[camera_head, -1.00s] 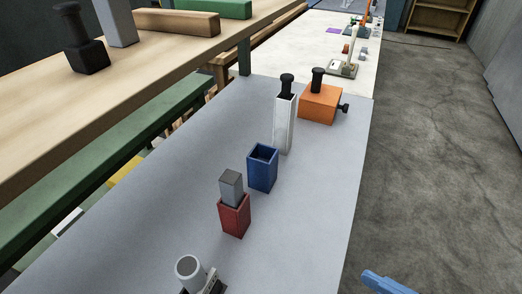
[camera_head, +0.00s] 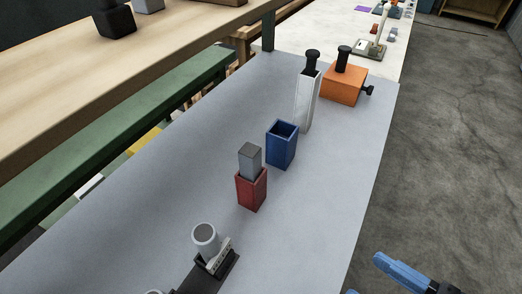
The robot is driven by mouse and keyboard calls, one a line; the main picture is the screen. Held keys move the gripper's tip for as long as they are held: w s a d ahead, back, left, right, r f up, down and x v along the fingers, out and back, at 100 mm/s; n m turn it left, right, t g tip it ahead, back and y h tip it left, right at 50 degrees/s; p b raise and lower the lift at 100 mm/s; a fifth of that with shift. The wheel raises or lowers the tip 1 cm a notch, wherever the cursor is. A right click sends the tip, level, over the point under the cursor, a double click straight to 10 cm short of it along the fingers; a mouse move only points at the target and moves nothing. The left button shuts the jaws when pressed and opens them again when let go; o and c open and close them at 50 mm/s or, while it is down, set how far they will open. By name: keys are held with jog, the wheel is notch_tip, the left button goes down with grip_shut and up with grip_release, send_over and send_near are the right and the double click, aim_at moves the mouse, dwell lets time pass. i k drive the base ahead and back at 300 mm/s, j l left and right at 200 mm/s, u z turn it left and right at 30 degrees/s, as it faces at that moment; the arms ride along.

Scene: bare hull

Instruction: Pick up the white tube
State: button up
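A white square upright tube (camera_head: 305,103) with a black knob on top stands on the grey table (camera_head: 150,215), behind the blue open box. A short pale round tube (camera_head: 205,238) with a grey opening stands tilted at a dark holder (camera_head: 222,268) near the front; I cannot tell which of these is the white tube meant. My gripper (camera_head: 364,276) shows as a blue finger at the bottom right and a small blue tip at the bottom edge. The fingers look apart with nothing between them, to the right of the tubes and clear of them.
A blue open box (camera_head: 282,146) and a red box (camera_head: 251,190) holding a grey block (camera_head: 250,160) stand between the tubes. An orange block (camera_head: 344,85) with black knobs sits at the back right. A wooden shelf (camera_head: 110,75) runs along the left. The table's left part is clear.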

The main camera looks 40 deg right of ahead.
aim_at(308, 86)
jog(key=l+z, duration=0.7)
jog(key=i+l+z, duration=0.1)
jog(key=l+z, duration=0.2)
jog(key=l, duration=0.2)
